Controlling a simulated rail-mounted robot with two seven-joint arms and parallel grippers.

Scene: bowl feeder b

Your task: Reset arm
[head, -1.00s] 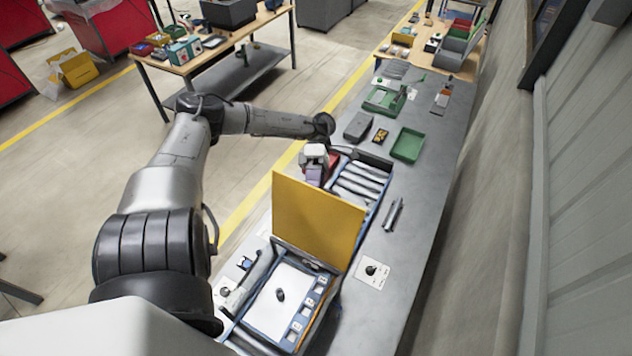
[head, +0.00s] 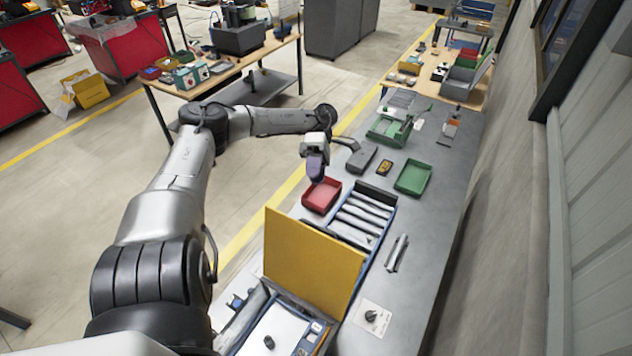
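My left arm reaches in from the left over the floor to the grey bench. No held object can be made out. My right gripper is not in the head view.
Below the gripper are a blue-edged bin of metal rods (head: 361,216) and an upright yellow panel (head: 312,262). A green tray (head: 412,178), a dark grey case (head: 361,160) and a metal cylinder (head: 397,253) lie on the bench (head: 432,225).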

